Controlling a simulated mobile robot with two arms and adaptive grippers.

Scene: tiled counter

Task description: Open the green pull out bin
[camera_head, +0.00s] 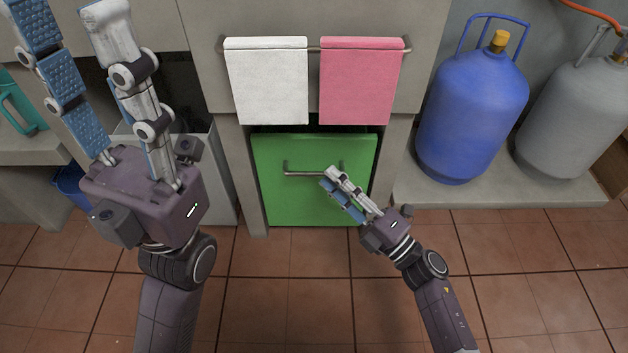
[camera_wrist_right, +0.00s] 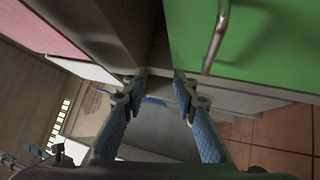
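The green pull-out bin (camera_head: 315,205) sits under the towel rail, its front appearing flush with the cabinet. Its bar handle (camera_head: 303,174) crosses the upper part of the front. My right gripper (camera_head: 328,179) is at the handle's right end and covers part of it. In the right wrist view my right gripper (camera_wrist_right: 158,78) has its fingers apart with nothing between them. The handle (camera_wrist_right: 216,38) shows there beside the right finger, on the green front (camera_wrist_right: 265,45), not between the fingers. My left gripper (camera_head: 70,12) is open and empty at the upper left.
A white towel (camera_head: 267,82) and a pink towel (camera_head: 358,85) hang above the bin. A blue gas bottle (camera_head: 470,115) and a grey one (camera_head: 570,110) stand on a ledge at the right. The tiled floor (camera_head: 300,290) before the bin is clear except for my arms.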

